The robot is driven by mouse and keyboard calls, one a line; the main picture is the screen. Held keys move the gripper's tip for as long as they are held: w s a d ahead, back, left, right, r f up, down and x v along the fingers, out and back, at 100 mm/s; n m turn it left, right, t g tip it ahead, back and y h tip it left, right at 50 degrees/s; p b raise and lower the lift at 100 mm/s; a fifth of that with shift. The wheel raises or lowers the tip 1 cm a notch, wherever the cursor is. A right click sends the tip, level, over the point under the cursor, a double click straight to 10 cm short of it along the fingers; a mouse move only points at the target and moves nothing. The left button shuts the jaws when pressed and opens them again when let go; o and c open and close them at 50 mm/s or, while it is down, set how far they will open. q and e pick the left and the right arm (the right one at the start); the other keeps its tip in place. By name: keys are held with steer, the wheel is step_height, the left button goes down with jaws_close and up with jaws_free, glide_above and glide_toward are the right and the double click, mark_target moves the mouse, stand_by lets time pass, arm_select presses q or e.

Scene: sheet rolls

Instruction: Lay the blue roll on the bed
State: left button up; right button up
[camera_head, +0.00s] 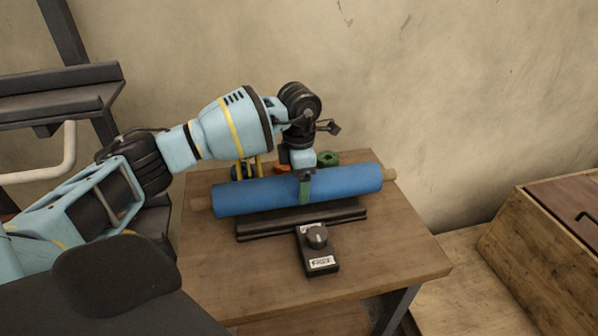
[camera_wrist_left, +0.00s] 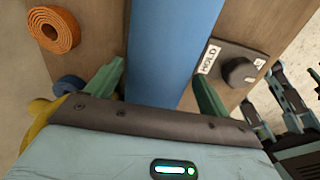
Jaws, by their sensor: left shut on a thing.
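The blue roll (camera_head: 250,195), with tan core ends showing, lies crosswise over the wooden table in the head view. My left gripper (camera_head: 305,188) reaches down from above, shut on the roll near its middle. In the left wrist view the roll (camera_wrist_left: 175,45) passes between the green fingers of the gripper (camera_wrist_left: 158,88). The bed (camera_head: 345,215) seems to be the long black bar just in front of and below the roll, roughly parallel to it. I cannot tell whether the roll touches it.
A black arm with a knob (camera_head: 317,236) and a label extends from the bed; the label (camera_wrist_left: 209,58) reads HOLD. Behind the roll are a green coil (camera_head: 328,158) and an orange coil (camera_wrist_left: 54,30). The table's front (camera_head: 240,280) is clear. A wooden box (camera_head: 530,240) stands at right.

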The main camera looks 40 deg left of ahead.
arm_select(q)
steer(key=shift+w+f, duration=0.1)
steer(key=shift+f, duration=0.4)
steer(key=o, duration=1.6)
steer(key=shift+f, duration=0.35)
steer(key=o, duration=0.4)
step_height(320, 180, up, 12)
steer(key=shift+r, duration=0.15)
